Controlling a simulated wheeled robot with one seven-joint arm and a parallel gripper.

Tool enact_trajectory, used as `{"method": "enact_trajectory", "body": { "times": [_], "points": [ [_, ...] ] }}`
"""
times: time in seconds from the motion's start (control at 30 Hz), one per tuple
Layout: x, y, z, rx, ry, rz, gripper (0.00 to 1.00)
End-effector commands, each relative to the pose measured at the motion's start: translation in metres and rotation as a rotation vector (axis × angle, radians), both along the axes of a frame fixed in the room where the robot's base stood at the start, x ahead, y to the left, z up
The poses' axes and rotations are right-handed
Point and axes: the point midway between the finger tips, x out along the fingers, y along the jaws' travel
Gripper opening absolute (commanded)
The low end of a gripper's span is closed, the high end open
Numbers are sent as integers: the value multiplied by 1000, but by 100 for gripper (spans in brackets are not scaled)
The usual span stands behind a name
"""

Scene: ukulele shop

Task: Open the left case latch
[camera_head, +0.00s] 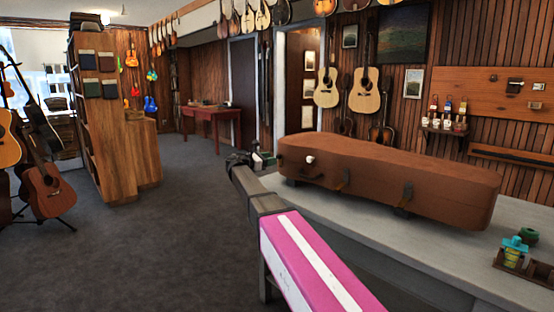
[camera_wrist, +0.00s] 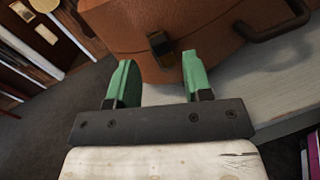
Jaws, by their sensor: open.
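A long brown instrument case (camera_head: 385,172) lies closed on a grey counter (camera_head: 470,237). Its front carries a left latch (camera_head: 310,171), a handle (camera_head: 342,180) and a right latch (camera_head: 407,195). In the wrist view, the dark left latch (camera_wrist: 160,43) sits on the brown case front (camera_wrist: 205,22), with the handle (camera_wrist: 285,22) to its right. My gripper (camera_wrist: 159,60) is open and empty, its two green fingers spread either side of the latch in the picture. Contact with the case cannot be told. In the head view, my gripper (camera_head: 243,160) is small, left of the case.
A wooden tray (camera_head: 525,270) with small jars stands at the counter's right front. A wooden shelf unit (camera_head: 115,120) and guitars on stands (camera_head: 45,185) are at left. The grey carpet (camera_head: 165,240) between is clear. Guitars hang on the back wall.

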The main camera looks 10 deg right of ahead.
Motion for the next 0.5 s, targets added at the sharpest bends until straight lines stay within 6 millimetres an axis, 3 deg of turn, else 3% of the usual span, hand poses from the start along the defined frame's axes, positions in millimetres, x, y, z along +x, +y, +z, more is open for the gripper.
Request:
{"method": "enact_trajectory", "body": {
  "times": [0.2,0.5],
  "points": [
    [12,-29,0,1,0,-1,46],
    [17,-40,0,1,-1,0,46]
  ]
}}
